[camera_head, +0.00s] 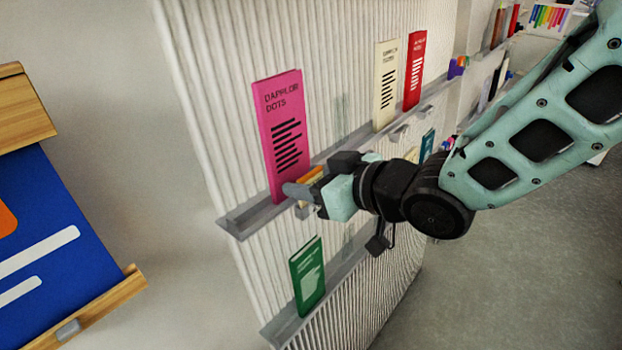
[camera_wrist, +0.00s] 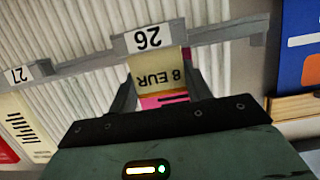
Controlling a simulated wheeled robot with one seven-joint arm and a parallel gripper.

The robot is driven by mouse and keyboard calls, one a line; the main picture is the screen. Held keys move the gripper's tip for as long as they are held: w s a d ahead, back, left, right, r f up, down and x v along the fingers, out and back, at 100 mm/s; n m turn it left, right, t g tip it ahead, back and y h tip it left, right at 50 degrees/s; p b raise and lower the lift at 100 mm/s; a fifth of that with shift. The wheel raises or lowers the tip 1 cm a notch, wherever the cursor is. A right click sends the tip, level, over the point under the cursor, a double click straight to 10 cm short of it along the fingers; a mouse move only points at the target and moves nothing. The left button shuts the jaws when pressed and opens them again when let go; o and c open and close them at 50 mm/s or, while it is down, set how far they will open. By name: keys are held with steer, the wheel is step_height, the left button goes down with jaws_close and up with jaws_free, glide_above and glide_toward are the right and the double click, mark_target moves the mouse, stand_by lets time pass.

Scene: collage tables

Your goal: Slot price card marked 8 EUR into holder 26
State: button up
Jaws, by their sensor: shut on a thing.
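My gripper (camera_wrist: 160,92) is shut on the price card marked 8 EUR (camera_wrist: 158,74), with one finger on either side of it. The card is pale yellow with an orange band and appears upside down in the wrist view. Holder 26 (camera_wrist: 148,39), a white label on the grey shelf edge, is right beside the card's far edge. The card overlaps or meets the holder there; I cannot tell whether it is in the slot. In the head view my gripper (camera_head: 296,191) is at the upper shelf's near end, and the card shows as a small orange strip (camera_head: 312,174).
A pink booklet (camera_head: 280,130) stands on the upper shelf (camera_head: 240,222) close to my gripper. A green booklet (camera_head: 307,277) is below. Holder 27 (camera_wrist: 18,75) is farther along. A blue board (camera_head: 50,245) on a wooden ledge is at left. Floor at right is clear.

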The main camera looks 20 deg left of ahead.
steer(key=shift+f, duration=0.15)
steer(key=shift+f+b, duration=0.45)
steer(key=shift+b, duration=0.25)
steer(key=o, duration=1.4)
steer(key=shift+r, duration=0.15)
steer(key=shift+a+r+p, duration=0.2)
steer(key=shift+r+p, duration=1.8)
steer(key=shift+r, duration=0.65)
steer(key=f+v, duration=0.1)
steer(key=v, duration=0.6)
steer(key=shift+d+p, duration=0.2)
steer(key=shift+p, duration=0.1)
